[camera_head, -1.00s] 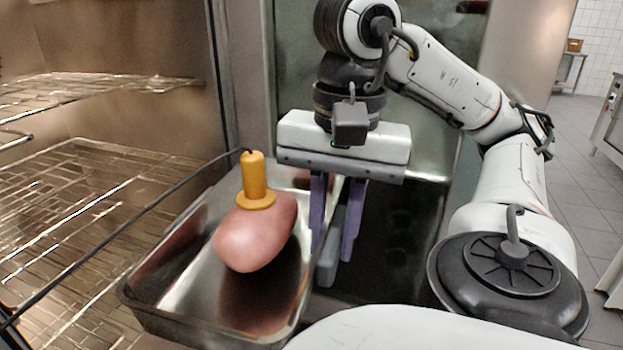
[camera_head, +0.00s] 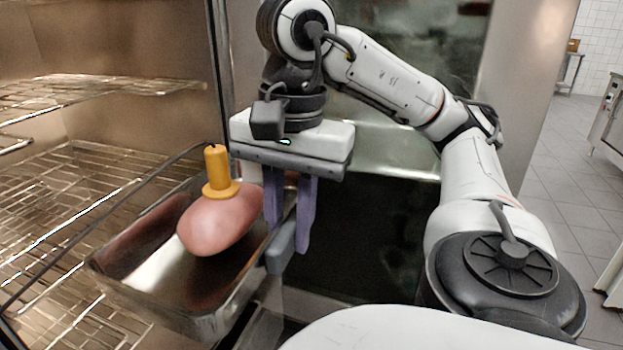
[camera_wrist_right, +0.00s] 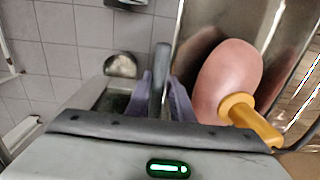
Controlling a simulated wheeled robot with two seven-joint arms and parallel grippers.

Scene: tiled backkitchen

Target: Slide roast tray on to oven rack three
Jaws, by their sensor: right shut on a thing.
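The metal roast tray (camera_head: 150,295) holds a pink roast (camera_head: 215,225) with an orange probe (camera_head: 217,172) standing in its top. My right gripper (camera_head: 288,240) is shut on the tray's right side, at a grey handle (camera_head: 281,250). The tray's left part lies over the oven's wire racks, and its right part is still by the oven opening. In the right wrist view the roast (camera_wrist_right: 228,78) lies beside the fingers and the handle (camera_wrist_right: 158,75) is between them. My left gripper is not in view.
An upper wire rack (camera_head: 100,95) and a lower wire rack (camera_head: 60,190) are in the oven at left. A dark cable runs from the probe down to the lower left. The tiled floor (camera_head: 575,200) at right is clear.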

